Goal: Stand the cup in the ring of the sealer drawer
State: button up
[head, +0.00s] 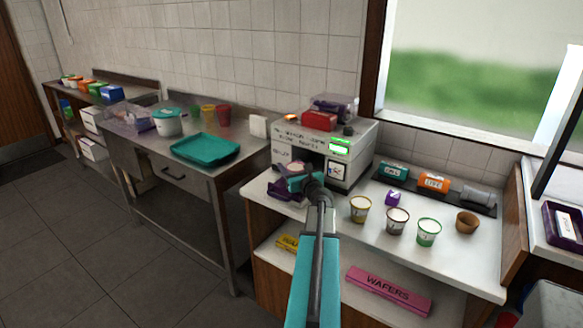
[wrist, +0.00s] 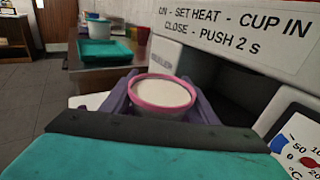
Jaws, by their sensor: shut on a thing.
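My gripper (wrist: 160,110) is shut on the cup (wrist: 163,92), with a purple finger on each side of it. The cup has a pink rim, a white top surface, and looks about upright. In the head view, my gripper (head: 283,188) is at the front left of the sealer (head: 352,150), a grey-white box with a dark opening and a lit green display. The wrist view shows the sealer's instruction panel (wrist: 235,30) and dial (wrist: 300,150) close on the right. The drawer's ring is not clearly visible; my gripper and the cup cover that area.
A teal tray (head: 205,148) lies on the steel table at left.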

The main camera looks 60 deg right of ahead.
jog(key=shift+f, duration=0.1)
jog(key=o, duration=1.1)
jog(key=shift+o, duration=0.2)
jog(key=shift+b+v, duration=1.35)
jog(key=shift+v, duration=4.7)
jog(key=shift+d+r, duration=0.1)
jog(key=shift+r, duration=0.15)
